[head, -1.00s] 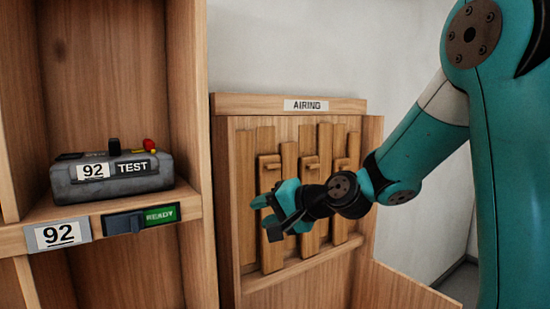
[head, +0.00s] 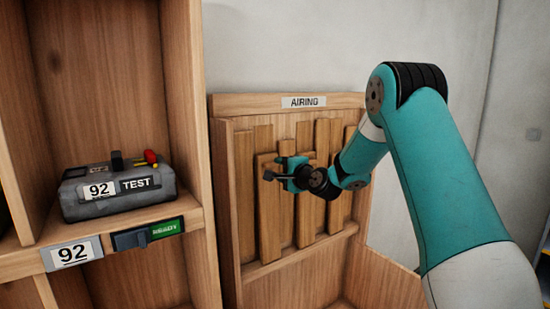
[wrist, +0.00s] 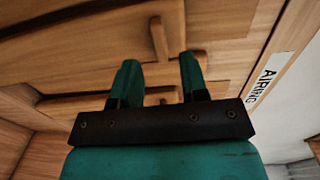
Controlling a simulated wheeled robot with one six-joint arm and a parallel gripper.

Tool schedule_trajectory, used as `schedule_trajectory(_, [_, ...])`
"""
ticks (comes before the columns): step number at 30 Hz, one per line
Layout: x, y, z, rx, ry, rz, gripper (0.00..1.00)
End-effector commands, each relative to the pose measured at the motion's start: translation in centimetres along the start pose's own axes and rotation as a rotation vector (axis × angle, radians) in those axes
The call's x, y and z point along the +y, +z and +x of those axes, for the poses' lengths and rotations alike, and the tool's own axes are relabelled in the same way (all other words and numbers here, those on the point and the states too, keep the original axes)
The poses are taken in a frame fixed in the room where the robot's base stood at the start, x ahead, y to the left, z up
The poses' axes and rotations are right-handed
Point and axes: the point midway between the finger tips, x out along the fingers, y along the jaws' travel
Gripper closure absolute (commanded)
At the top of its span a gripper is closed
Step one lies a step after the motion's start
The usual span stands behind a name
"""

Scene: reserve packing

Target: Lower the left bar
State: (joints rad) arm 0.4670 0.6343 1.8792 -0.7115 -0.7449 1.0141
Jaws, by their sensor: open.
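The airing panel (head: 247,265) holds several upright wooden bars side by side under an "AIRING" label. The left bar (head: 268,220) is the front bar near the panel's left side, standing upright. Its handle is hidden behind my gripper in the head view. My gripper (head: 280,172) is open in front of this bar's upper part. In the wrist view my gripper (wrist: 159,72) shows two spread teal fingers. A wooden peg (wrist: 158,40) shows just beyond the fingertips, roughly in line with the gap. I cannot tell which bar that peg belongs to.
A wooden shelf unit (head: 180,80) stands close on the left, with a grey "92 TEST" box (head: 120,192) on its shelf. The "AIRING" label (head: 303,101) is on the panel's top edge. A plain wall rises behind the panel.

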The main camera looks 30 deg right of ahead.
Motion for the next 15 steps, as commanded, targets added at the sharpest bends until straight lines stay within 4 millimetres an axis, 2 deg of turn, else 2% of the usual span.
schedule_trajectory(3, [-0.3,0.1,2.0,-0.001,0.0,-0.001,0.6])
schedule_trajectory(6, [-0.2,0.1,3.1,-0.002,0.001,-0.001,0.6])
schedule_trajectory(15, [0.0,0.0,4.0,0.0,0.0,-0.001,0.6])
